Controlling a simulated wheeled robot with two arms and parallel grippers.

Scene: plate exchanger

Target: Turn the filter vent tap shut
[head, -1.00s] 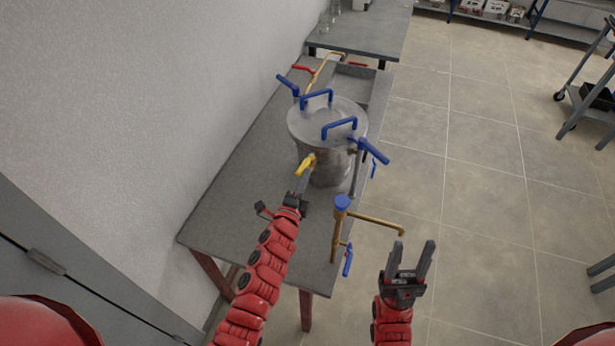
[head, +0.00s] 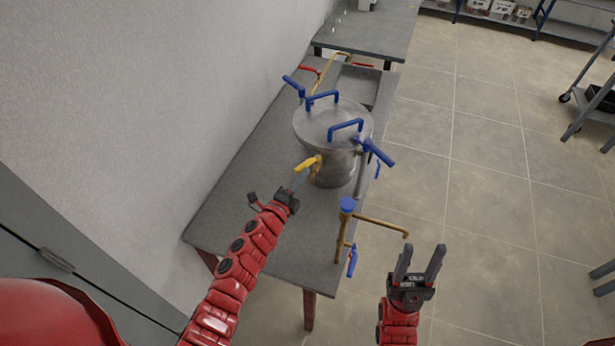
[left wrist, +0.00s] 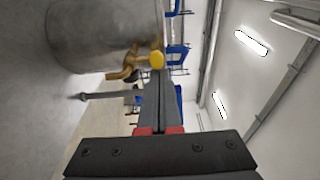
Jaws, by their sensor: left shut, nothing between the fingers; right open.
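The filter is a grey metal vessel (head: 330,135) with a lid and blue handles, standing on the grey table. A tap with a yellow handle (head: 308,164) sits on its near side. In the left wrist view the tap shows as a brass body with a yellow knob end (left wrist: 157,60), beside the vessel wall (left wrist: 105,30). My left gripper (head: 299,181) is shut and empty, its tips just short of the yellow handle; whether they touch it I cannot tell. My right gripper (head: 418,262) is open and empty, over the floor right of the table.
A brass pipe with a blue cap (head: 347,205) and blue lever (head: 352,262) stands at the table's near right edge. A red-handled brass pipe (head: 312,70) is behind the vessel.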

